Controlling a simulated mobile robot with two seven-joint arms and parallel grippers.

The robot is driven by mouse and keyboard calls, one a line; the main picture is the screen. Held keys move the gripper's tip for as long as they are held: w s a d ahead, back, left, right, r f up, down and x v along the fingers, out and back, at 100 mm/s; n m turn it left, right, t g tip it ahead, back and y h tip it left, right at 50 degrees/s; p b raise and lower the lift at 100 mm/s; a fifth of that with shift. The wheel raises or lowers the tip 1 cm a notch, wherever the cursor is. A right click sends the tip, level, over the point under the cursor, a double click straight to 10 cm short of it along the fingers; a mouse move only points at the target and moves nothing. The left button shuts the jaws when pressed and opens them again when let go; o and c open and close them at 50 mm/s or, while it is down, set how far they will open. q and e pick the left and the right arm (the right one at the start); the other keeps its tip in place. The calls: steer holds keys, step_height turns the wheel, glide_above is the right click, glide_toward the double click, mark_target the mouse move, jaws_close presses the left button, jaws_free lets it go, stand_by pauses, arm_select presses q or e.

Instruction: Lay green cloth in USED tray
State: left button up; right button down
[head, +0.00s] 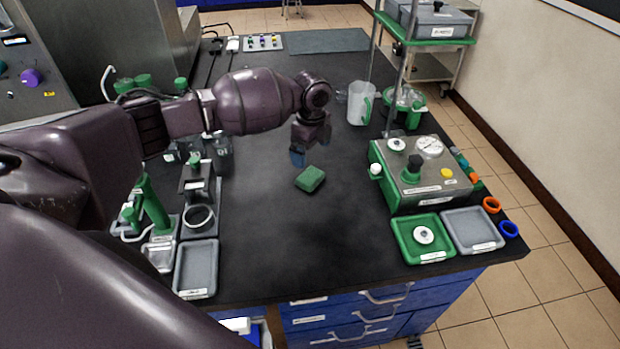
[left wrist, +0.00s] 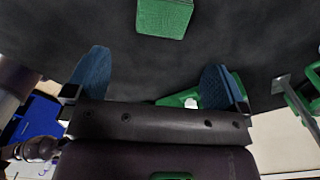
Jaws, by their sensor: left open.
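The green cloth (head: 310,179) is a small folded block lying on the black bench top, near its middle. It also shows at the top edge of the left wrist view (left wrist: 164,17), partly cut off. My left gripper (head: 298,158) is just behind and left of the cloth in the head view, apart from it. In the left wrist view its blue fingers (left wrist: 157,65) are spread wide with nothing between them. A grey tray (head: 196,272) lies at the front left and another grey tray (head: 472,230) at the front right. Their labels are too small to read. My right gripper is not in view.
A green tray (head: 404,232) holding a white round part sits beside the right grey tray, in front of a control box (head: 420,172). A white jug (head: 361,103) stands behind. Bottles and stands line the left side.

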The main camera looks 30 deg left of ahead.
arm_select(q)
glide_above(310, 176)
steer(key=f, duration=0.4)
steer(key=shift+s+d+f, duration=0.1)
steer(key=shift+d+f, duration=0.1)
steer(key=shift+f, duration=0.05)
steer(key=shift+a+f, duration=0.15)
steer(key=shift+f, duration=1.2)
steer(key=shift+a+f, duration=0.1)
steer(key=shift+f, duration=1.25)
steer(key=c, duration=0.9)
steer(key=shift+r, duration=0.1)
